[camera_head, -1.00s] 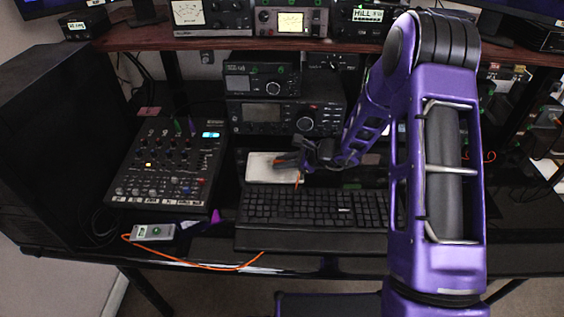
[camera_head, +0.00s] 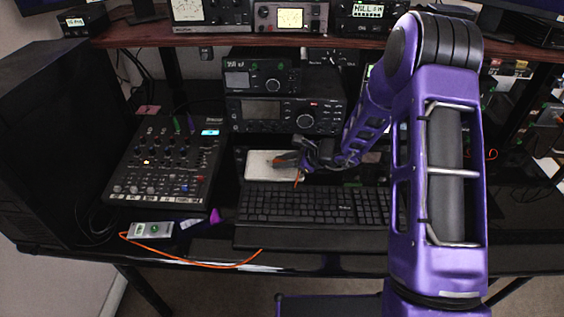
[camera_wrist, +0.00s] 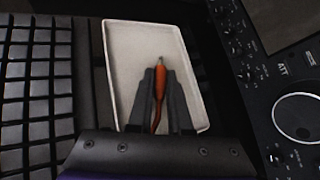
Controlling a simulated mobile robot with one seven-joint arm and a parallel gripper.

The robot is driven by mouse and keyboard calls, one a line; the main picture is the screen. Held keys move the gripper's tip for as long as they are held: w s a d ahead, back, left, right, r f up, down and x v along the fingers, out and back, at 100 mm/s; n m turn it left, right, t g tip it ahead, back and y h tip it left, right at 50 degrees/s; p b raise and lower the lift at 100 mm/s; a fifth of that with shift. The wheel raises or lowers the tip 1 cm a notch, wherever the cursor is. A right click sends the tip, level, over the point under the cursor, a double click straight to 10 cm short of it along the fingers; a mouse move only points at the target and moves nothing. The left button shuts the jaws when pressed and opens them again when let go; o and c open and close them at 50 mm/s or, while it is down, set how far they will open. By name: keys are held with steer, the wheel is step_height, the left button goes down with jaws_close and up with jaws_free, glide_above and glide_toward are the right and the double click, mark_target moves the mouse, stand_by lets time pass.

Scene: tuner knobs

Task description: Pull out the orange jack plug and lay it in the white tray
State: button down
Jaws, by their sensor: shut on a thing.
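The orange jack plug (camera_wrist: 159,82) is between the two fingers of my gripper (camera_wrist: 160,72) in the wrist view, its metal tip pointing away from the palm. My gripper is shut on it. The white tray (camera_wrist: 122,36) lies beneath and beyond the fingers, and the plug shows against its floor. I cannot tell whether the plug touches the tray. In the head view my gripper (camera_head: 287,160) is over the white tray (camera_head: 262,158), covering its right part. An orange cable end (camera_head: 297,178) hangs at the tray's front right.
A keyboard (camera_head: 310,206) lies in front of the tray, and a radio (camera_head: 285,115) stands behind it. A mixer (camera_head: 165,165) is at the left. A small grey box (camera_head: 151,230) with an orange cable (camera_head: 200,266) sits at the front left.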

steer(key=shift+s+d+f, duration=0.15)
steer(key=shift+s+f, duration=0.1)
steer(key=shift+f, duration=0.35)
steer(key=c, duration=0.8)
jaws_free()
steer(key=shift+f, duration=0.1)
steer(key=shift+w+r+p, duration=0.15)
steer(key=shift+r+p, duration=0.55)
steer(key=shift+r, duration=1.05)
steer(key=shift+o, duration=0.2)
steer(key=o, duration=0.5)
steer(key=shift+r, duration=0.1)
